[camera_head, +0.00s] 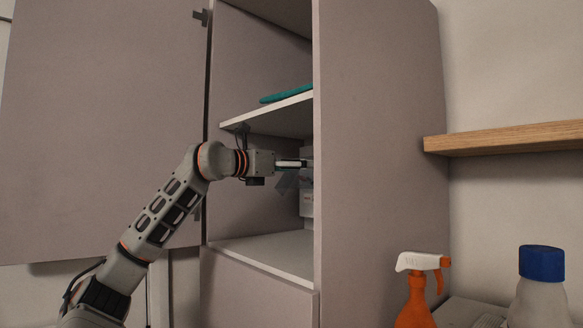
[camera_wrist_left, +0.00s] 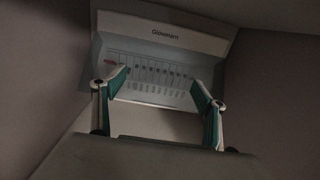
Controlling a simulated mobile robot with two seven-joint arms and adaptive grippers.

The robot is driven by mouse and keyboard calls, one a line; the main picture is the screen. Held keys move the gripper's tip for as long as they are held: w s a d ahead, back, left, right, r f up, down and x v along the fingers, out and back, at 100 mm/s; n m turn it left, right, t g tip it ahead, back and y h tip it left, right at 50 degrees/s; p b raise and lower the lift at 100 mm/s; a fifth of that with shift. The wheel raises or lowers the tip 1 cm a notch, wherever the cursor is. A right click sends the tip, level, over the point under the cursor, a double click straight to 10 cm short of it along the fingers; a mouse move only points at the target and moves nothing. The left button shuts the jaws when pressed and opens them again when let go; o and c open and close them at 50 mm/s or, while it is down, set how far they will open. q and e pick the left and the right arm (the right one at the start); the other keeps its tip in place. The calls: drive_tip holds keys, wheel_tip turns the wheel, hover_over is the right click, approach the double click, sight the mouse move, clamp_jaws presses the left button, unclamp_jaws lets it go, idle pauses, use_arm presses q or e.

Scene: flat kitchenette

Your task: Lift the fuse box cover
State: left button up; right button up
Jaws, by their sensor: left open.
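The white fuse box (camera_head: 307,204) is mounted inside the open tall cabinet, partly hidden by the cabinet's side panel. In the left wrist view its pale front (camera_wrist_left: 165,35) shows a printed name and a row of switches below. A greyish, see-through flap (camera_head: 288,181) juts out from the box, tilted, just under my fingers; it looks like the cover. My left gripper (camera_head: 292,163) reaches into the cabinet at the box. In the left wrist view my left gripper (camera_wrist_left: 160,95) is open, its teal-padded fingers apart on either side of the switch area. Contact with the cover cannot be told.
A cabinet shelf (camera_head: 270,118) with a teal item (camera_head: 287,94) lies just above my arm. The open door (camera_head: 100,130) stands left. A spray bottle (camera_head: 417,290) and a blue-capped bottle (camera_head: 540,290) stand lower right, below a wooden shelf (camera_head: 505,138).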

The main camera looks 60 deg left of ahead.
use_arm(q)
drive_tip(key=s+d, duration=0.1)
drive_tip(key=s, duration=0.6)
idle(0.7)
